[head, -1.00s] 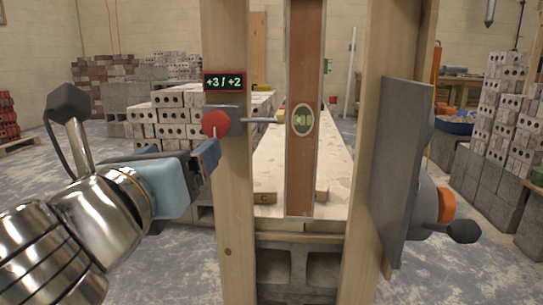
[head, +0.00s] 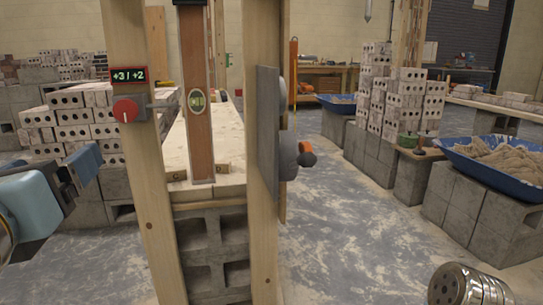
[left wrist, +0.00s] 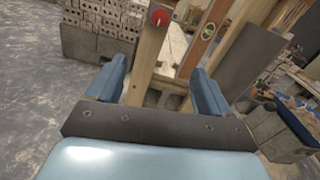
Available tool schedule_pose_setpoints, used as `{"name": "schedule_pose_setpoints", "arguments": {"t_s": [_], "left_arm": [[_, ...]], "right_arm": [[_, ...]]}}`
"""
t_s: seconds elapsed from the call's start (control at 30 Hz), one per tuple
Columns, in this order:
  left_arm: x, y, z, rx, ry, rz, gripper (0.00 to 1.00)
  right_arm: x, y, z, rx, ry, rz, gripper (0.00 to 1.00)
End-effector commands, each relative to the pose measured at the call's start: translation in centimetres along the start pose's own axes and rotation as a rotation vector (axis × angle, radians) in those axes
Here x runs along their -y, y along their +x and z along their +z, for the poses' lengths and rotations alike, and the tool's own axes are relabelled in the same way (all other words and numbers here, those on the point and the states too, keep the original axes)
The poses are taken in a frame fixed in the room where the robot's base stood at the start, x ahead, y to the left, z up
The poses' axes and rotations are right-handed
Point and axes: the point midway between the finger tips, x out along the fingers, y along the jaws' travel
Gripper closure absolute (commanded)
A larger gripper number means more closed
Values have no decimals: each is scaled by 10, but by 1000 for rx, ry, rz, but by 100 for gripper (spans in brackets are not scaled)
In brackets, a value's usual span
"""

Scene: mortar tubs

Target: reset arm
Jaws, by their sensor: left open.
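My left gripper (head: 82,168) is at the left edge of the head view, its blue fingers left of the wooden post with the red dial (head: 125,110). In the left wrist view it is open (left wrist: 157,68), its two fingers wide apart with nothing between them. The post (left wrist: 148,50) and the dial (left wrist: 160,17) show beyond the fingers. My right gripper is not in view. A shiny metal cylinder (head: 465,287), probably part of my right arm, shows at the lower right of the head view.
A spirit level (head: 196,130) stands upright between two wooden posts. A grey plate (head: 268,135) is on the right post (head: 257,60). A stack of bricks (head: 80,118) stands behind my left gripper. Blue tubs, one with sand (head: 495,160), rest on blocks at right. The floor (head: 360,230) between is clear.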

Motion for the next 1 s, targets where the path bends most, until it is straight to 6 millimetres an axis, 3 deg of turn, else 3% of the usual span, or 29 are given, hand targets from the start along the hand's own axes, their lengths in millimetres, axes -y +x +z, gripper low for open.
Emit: {"name": "schedule_pose_setpoints", "arguments": {"t_s": [0.37,0.53,0.67,0.77,0.87,1.0], "left_arm": [[13,58,-34,-50,274,21,20],[23,99,-66,-93,487,14,20],[32,138,-107,-141,710,-15,20],[39,170,-152,-188,925,-66,20],[46,203,-220,-247,1197,-168,20],[53,230,-341,-313,1599,-417,20]], "right_arm": [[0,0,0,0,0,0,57],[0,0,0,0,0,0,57],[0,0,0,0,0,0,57],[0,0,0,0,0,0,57],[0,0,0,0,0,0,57],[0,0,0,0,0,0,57]]}}
